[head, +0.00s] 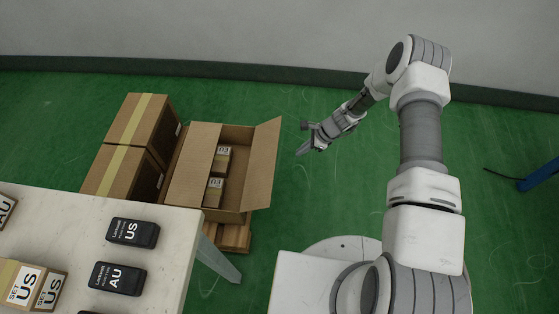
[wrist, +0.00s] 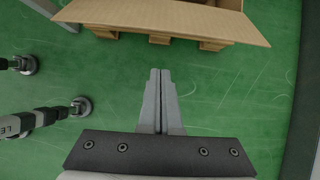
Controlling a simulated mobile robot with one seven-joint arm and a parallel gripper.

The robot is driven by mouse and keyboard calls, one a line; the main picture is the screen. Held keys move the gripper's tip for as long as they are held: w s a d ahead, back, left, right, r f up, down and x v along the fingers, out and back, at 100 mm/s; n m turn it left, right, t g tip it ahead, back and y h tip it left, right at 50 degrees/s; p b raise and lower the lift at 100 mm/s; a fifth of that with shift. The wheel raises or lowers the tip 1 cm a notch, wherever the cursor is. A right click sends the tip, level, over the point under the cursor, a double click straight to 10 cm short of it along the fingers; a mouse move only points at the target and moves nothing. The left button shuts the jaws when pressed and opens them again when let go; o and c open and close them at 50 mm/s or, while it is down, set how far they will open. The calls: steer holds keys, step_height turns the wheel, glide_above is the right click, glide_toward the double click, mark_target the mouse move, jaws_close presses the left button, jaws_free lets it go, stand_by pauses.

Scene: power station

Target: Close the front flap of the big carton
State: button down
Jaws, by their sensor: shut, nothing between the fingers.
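The big carton (head: 233,217) stands open on a wooden pallet (head: 234,236) on the green floor in the head view. One brown flap (head: 264,165) slants up and outward on its right side, towards my arm. Another flap (head: 193,165) lies over the left part of the opening. In the wrist view a flap (wrist: 170,18) spreads across the top, with the pallet (wrist: 160,39) below it. My gripper (head: 302,150) is to the right of the carton, apart from the slanted flap. Its fingers (wrist: 159,74) are together and empty, pointing towards the flap.
Small labelled boxes (head: 221,160) lie inside the carton. Taped closed cartons (head: 143,122) stand left of it. A white table (head: 180,235) with dark packs (head: 133,232) is at the lower left.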

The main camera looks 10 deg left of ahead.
steer(key=d+b+x, duration=0.1)
steer(key=b+x, duration=0.3)
steer(key=x, duration=0.8)
steer(key=shift+s+a+r, duration=0.1)
steer(key=shift+a+r, duration=0.6)
steer(key=shift+r, duration=0.2)
steer(key=shift+s+a+r, duration=0.1)
steer(key=shift+a+r, duration=0.6)
steer(key=shift+r, duration=0.25)
steer(key=shift+r+p, duration=0.15)
steer(key=shift+p, duration=0.15)
